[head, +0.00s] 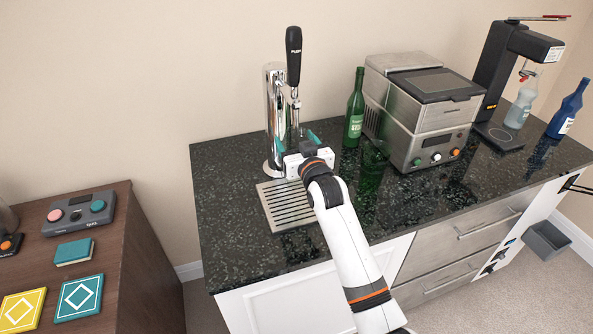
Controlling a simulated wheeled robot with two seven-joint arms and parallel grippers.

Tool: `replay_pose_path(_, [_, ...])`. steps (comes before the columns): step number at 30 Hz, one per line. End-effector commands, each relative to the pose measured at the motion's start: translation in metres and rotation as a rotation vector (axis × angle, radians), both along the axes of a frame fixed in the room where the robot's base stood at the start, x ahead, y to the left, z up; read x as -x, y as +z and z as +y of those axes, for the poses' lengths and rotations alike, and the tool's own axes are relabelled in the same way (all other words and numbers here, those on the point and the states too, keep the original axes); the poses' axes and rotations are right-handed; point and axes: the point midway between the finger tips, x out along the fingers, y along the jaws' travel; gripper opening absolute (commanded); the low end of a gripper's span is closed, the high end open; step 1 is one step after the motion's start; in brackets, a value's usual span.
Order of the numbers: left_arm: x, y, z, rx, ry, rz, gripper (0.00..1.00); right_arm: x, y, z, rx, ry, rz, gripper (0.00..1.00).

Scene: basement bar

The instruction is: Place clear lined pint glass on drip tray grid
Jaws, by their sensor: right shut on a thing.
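The drip tray grid (284,208) lies on the dark speckled counter in front of the chrome beer tap (275,115). My right gripper (298,140) is over the tray's back end, close to the tap's spout. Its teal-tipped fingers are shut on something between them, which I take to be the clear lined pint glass. The glass is see-through and mostly hidden by the gripper and wrist, so its lines and base cannot be made out. I cannot tell whether it touches the grid. The front left of the grid is bare. My left gripper is not in view.
A black stand (497,75), a pale bottle (519,108) and a blue bottle (566,112) are farther right. The counter's left end is clear.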

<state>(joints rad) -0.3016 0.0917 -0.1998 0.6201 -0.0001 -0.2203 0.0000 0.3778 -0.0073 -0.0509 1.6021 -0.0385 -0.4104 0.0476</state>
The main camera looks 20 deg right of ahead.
Motion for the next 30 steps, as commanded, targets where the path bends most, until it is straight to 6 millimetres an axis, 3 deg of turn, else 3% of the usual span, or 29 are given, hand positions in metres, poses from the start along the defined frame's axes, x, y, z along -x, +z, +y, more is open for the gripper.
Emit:
replay_pose_path(7, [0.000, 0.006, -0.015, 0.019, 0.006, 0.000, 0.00, 0.000, -0.026, 0.000, -0.001, 0.000, -0.002, 0.22])
replay_pose_path(13, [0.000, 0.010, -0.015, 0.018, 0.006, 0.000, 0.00, 0.000, -0.053, 0.000, -0.001, 0.000, -0.003, 0.22])
replay_pose_path(26, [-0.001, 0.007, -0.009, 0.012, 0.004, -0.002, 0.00, 0.000, -0.061, 0.000, -0.001, 0.000, -0.006, 0.22])
replay_pose_path(27, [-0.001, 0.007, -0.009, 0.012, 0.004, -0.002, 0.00, 0.001, -0.062, 0.000, -0.001, 0.000, -0.002, 0.76])
replay_pose_path(30, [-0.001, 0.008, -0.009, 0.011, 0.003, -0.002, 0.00, 0.001, -0.062, 0.000, 0.000, 0.000, -0.002, 0.92])
